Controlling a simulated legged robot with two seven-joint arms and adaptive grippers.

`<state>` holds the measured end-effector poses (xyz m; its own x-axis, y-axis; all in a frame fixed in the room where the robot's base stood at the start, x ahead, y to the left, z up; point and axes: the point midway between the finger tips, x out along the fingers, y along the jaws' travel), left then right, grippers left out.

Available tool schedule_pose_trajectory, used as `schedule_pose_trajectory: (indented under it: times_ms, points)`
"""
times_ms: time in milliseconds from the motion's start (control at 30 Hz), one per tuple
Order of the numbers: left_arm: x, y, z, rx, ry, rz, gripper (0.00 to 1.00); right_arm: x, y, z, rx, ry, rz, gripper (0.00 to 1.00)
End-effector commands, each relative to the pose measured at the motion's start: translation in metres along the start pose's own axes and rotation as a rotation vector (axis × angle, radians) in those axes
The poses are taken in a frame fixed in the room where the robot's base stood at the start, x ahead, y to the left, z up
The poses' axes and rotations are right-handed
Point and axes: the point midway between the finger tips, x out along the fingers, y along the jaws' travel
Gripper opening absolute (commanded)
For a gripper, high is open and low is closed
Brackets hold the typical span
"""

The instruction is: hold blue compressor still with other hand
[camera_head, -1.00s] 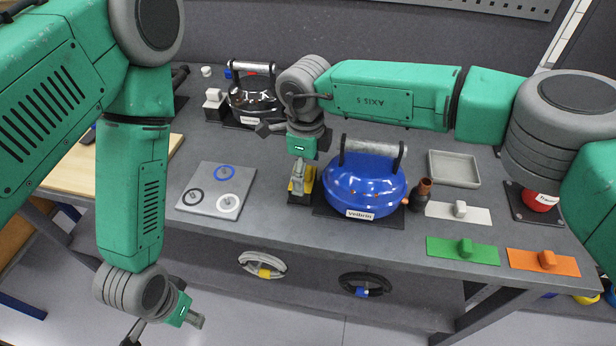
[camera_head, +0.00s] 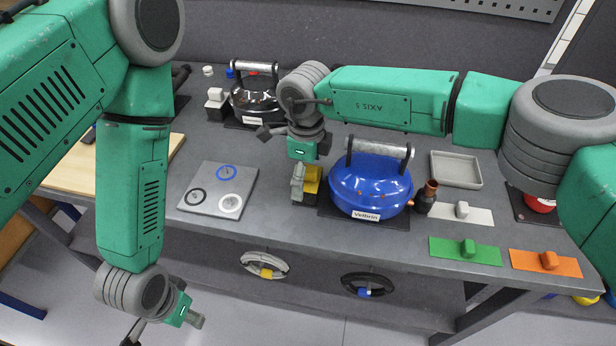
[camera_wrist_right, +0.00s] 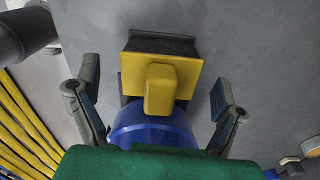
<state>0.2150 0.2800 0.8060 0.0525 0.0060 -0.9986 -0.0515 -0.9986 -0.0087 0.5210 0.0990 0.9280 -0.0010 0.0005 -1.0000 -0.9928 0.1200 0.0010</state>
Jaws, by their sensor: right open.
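The blue compressor (camera_head: 370,186) stands upright on a dark mat on the bench, with a silver bar handle on top and a white label in front. Its blue side also shows low in the right wrist view (camera_wrist_right: 150,126). My right gripper (camera_head: 304,184) points down at the compressor's left side. In the wrist view its two fingers stand apart on either side of a yellow block (camera_wrist_right: 160,90), with gaps to both. The block also shows in the head view (camera_head: 312,180). My left gripper (camera_head: 187,318) hangs low, in front of the bench; its finger spread is unclear.
A black compressor (camera_head: 255,98) stands behind left. A grey plate with rings (camera_head: 205,190) lies left of the blue compressor. A dark bottle-like part (camera_head: 427,198) is close on its right. A grey tray (camera_head: 456,170) and green (camera_head: 465,251) and orange (camera_head: 545,262) plates lie further right.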

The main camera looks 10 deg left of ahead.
Motion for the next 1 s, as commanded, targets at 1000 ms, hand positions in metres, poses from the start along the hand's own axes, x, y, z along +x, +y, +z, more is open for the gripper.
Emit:
schedule_pose_trajectory:
  times_ms: [1000]
  points:
    - [0.0, 0.0, 0.0, 0.0, 0.0, 0.0, 0.4, -0.119, -0.002, -0.004, 0.0, -0.003, 0.001, 0.9]
